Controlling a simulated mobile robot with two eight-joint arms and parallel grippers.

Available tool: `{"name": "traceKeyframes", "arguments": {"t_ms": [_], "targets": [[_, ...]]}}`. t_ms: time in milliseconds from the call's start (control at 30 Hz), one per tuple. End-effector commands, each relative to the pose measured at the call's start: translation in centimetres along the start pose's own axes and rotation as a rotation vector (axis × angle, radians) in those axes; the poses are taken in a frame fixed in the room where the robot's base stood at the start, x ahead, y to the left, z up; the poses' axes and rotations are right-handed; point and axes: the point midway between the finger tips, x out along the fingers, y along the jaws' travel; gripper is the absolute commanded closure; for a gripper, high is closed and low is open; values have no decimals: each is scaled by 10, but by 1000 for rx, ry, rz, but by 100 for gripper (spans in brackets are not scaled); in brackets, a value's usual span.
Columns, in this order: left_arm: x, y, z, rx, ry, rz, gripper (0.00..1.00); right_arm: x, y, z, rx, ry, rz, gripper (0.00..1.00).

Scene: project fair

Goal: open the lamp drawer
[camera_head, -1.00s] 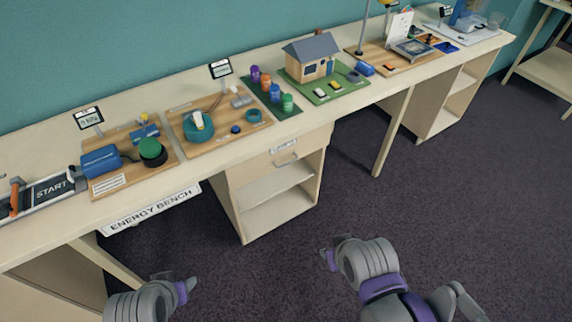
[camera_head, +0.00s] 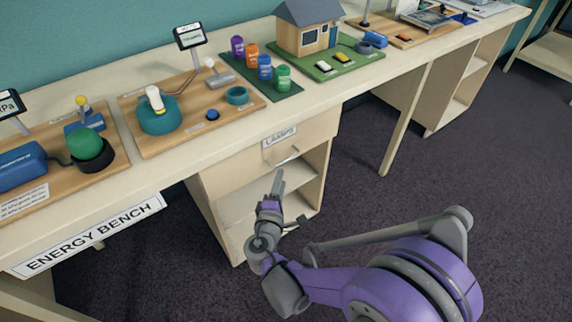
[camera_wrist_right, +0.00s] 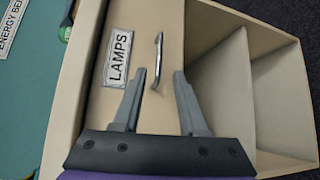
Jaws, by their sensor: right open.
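The lamp drawer (camera_head: 301,139) is under the bench top, with a "LAMPS" label and a metal bar handle (camera_head: 284,158). It looks closed, its front level with the cabinet. In the right wrist view the drawer front (camera_wrist_right: 185,35) shows the label (camera_wrist_right: 119,57) and the handle (camera_wrist_right: 157,60) upright in the picture. My right gripper (camera_head: 279,182) is just below and in front of the handle in the head view. In the right wrist view its two fingers (camera_wrist_right: 157,82) are apart, with the handle ahead between them and nothing held. My left gripper is out of view.
Open shelves (camera_head: 265,196) lie below the drawer. The bench top (camera_head: 330,93) overhangs above and carries several project boards, including a green board with a model house (camera_head: 308,32). Dark carpet (camera_head: 400,180) is free to the right of the cabinet.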

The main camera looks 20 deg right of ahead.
Motion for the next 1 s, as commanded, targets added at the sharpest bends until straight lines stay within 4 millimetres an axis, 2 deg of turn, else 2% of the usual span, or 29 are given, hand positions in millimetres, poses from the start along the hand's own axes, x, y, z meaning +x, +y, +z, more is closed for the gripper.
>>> {"name": "traceKeyframes", "arguments": {"t_ms": [300,500,700,967,1000], "targets": [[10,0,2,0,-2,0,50,57,0,2,1,-5,-2,58],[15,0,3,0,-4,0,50,88,0,2,1,-3,-1,58],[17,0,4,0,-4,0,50,101,1,2,1,-2,-2,58],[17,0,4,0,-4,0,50,101,1,2,2,-1,-2,58],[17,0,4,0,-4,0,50,101,1,2,2,-1,-2,63]]}}
